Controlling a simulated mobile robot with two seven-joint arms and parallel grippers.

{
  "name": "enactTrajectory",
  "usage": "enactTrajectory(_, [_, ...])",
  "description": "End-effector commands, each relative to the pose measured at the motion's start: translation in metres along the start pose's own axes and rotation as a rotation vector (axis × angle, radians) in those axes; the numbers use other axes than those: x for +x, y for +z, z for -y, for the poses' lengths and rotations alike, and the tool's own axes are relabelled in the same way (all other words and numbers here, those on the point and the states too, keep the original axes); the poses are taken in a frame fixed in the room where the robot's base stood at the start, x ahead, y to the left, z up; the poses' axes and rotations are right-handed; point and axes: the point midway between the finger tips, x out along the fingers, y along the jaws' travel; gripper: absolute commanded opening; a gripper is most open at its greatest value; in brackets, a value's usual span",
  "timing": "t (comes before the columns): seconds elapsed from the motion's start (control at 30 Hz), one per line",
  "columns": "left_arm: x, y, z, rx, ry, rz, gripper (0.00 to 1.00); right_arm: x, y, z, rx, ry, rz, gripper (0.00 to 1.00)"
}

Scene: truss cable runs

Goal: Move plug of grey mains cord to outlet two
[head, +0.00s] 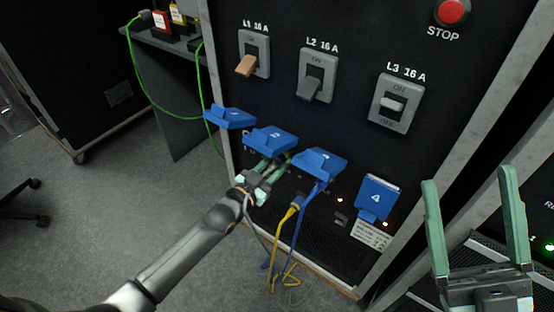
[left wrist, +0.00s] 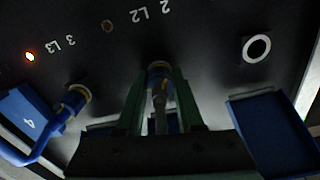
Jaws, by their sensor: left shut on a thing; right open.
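Outlet two is under the raised blue lid marked 2 (head: 270,140). My left gripper (head: 262,180) is just below that lid, shut on the grey cord's plug. In the left wrist view the gripper's fingers (left wrist: 156,108) close around the plug (left wrist: 158,88), whose front is at the outlet by the 2 L2 label. I cannot tell how far in it sits. The grey cord (head: 247,212) hangs below the gripper. My right gripper (head: 475,225) is open and empty at the right, away from the panel outlets.
Outlet one (left wrist: 256,48) is empty, its lid (head: 229,116) raised. The blue cord (head: 303,225) goes into outlet three, close beside my left gripper. A yellow cord (head: 282,240) hangs near it. Lid 4 (head: 376,196) hangs down. Breakers L1 (head: 246,64), L2 and L3 are above.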

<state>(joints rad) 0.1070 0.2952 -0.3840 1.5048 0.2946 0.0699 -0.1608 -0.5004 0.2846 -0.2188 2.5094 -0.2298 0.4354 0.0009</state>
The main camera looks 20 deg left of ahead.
Motion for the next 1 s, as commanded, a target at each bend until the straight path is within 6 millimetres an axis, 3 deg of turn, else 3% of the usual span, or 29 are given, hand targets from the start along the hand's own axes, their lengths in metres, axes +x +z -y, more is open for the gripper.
enactTrajectory(0.1, [0.002,-0.005,0.001,-0.001,-0.002,-0.012,0.00,0.000,0.000,0.000,0.000,0.000,0.000,0.80])
enactTrajectory(0.13, [0.002,-0.005,0.001,-0.001,-0.002,-0.012,0.37,0.000,0.000,0.000,0.000,0.000,0.000,0.80])
enactTrajectory(0.43, [0.002,-0.004,-0.001,-0.004,0.000,-0.008,0.71,0.000,0.000,0.000,0.000,0.000,0.000,0.80])
enactTrajectory(0.8, [0.000,-0.001,-0.001,-0.004,0.002,-0.002,0.71,0.000,0.000,0.000,0.000,0.000,0.000,0.80])
enactTrajectory(1.0, [-0.010,-0.002,0.000,-0.004,0.000,0.001,0.71,0.006,-0.005,-0.003,0.000,0.000,0.000,0.80])
